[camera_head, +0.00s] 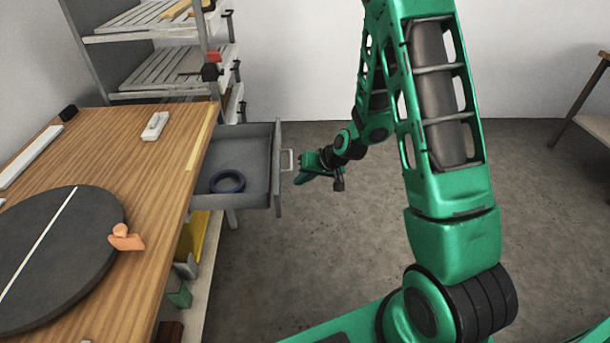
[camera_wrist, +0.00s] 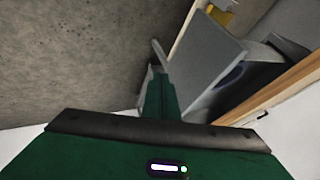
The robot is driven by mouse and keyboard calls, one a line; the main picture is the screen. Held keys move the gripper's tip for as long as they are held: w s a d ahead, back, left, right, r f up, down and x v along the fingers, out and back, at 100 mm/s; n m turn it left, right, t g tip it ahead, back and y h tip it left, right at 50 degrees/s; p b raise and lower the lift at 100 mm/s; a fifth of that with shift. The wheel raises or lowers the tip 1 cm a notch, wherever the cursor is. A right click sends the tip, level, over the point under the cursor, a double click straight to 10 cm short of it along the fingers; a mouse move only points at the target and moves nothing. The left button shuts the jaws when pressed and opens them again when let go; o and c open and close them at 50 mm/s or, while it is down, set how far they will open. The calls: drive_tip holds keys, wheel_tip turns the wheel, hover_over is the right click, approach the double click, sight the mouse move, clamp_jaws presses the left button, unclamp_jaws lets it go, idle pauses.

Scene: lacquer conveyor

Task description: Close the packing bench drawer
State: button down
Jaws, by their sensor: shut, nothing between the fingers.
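The packing bench (camera_head: 160,190) has a wooden top and stands at the left in the head view. Its grey drawer (camera_head: 262,150) is pulled out to the right from under the bench top. A dark blue ring (camera_head: 227,181) lies inside it. The drawer has a pale handle (camera_head: 287,160) on its front panel. My gripper (camera_head: 302,178) is shut and empty, just right of the drawer front near the handle. In the wrist view my gripper (camera_wrist: 159,85) points at the drawer front (camera_wrist: 205,55). I cannot tell whether it touches the handle.
A dark round turntable (camera_head: 60,260) and an orange piece (camera_head: 125,238) are on the bench. Slatted shelves (camera_head: 160,60) stand behind it. Bins (camera_head: 190,240) sit on a lower shelf. The floor (camera_head: 300,270) right of the drawer is clear. Another table (camera_head: 595,120) stands at far right.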

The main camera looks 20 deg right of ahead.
drive_tip(key=a, duration=0.1)
drive_tip(key=w+a, duration=0.1)
drive_tip(key=a, duration=0.2)
drive_tip(key=shift+w+f, duration=0.25)
drive_tip(key=shift+a, duration=0.15)
